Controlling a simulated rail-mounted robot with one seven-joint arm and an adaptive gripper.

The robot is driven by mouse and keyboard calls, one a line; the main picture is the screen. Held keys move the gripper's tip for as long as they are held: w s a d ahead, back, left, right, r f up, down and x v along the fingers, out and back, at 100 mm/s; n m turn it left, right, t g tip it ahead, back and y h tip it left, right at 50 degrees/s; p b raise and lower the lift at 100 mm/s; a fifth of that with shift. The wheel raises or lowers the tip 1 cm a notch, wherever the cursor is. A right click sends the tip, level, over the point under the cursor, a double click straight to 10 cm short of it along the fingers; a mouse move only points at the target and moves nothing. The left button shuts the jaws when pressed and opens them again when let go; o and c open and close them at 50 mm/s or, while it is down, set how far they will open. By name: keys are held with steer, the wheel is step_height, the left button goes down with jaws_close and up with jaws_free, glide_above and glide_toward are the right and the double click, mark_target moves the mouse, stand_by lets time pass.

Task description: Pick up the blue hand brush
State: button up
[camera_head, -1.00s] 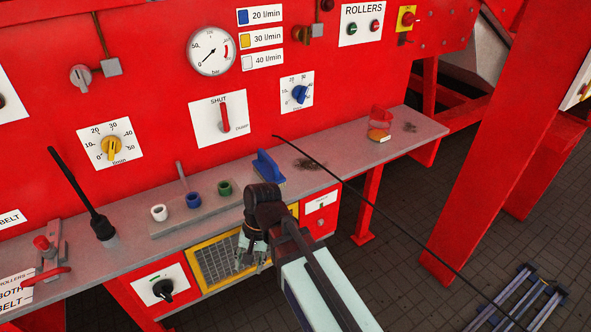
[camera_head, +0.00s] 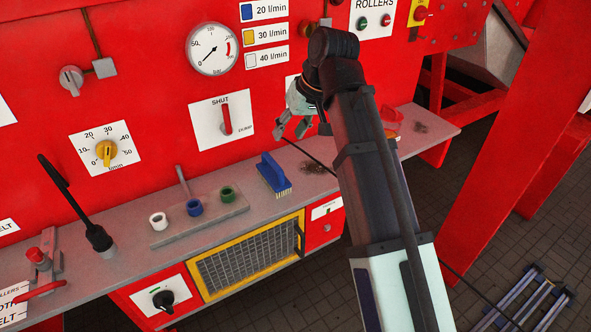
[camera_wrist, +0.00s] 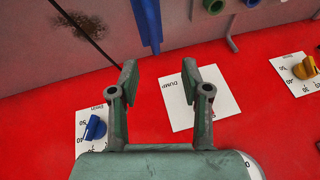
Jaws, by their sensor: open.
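The blue hand brush (camera_head: 270,172) stands on the grey shelf, right of the colored rings, with its pale bristles showing at the lower right. In the wrist view the brush (camera_wrist: 147,22) shows as a long blue strip at the top, beyond the fingertips. My gripper (camera_head: 292,131) is above and slightly right of the brush, in front of the red panel. In the wrist view my gripper (camera_wrist: 159,80) has its two fingers apart with nothing between them. The gripper is not touching the brush.
The grey shelf (camera_head: 128,263) holds a block with white, blue (camera_head: 194,207) and green rings. A black lever (camera_head: 98,238) rises at left. A thin dark rod (camera_wrist: 85,35) and a dirt patch (camera_head: 318,167) lie near the brush. The red panel carries knobs and a gauge (camera_head: 213,49).

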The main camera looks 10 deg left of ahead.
steer(key=w+r, duration=0.1)
steer(key=r, duration=0.1)
steer(key=p, duration=0.2)
glide_toward(273, 160)
steer(key=shift+n, duration=0.3)
steer(key=x, duration=0.5)
steer(key=shift+s+f, duration=0.1)
steer(key=shift+s, duration=0.25)
steer(key=shift+w+p+x, duration=0.15)
steer(key=shift+p+x, duration=0.45)
steer(key=shift+x, duration=0.85)
steer(key=shift+w+p+x, duration=0.15)
steer(key=shift+p+x, duration=0.4)
steer(key=shift+x, duration=0.9)
jaws_close()
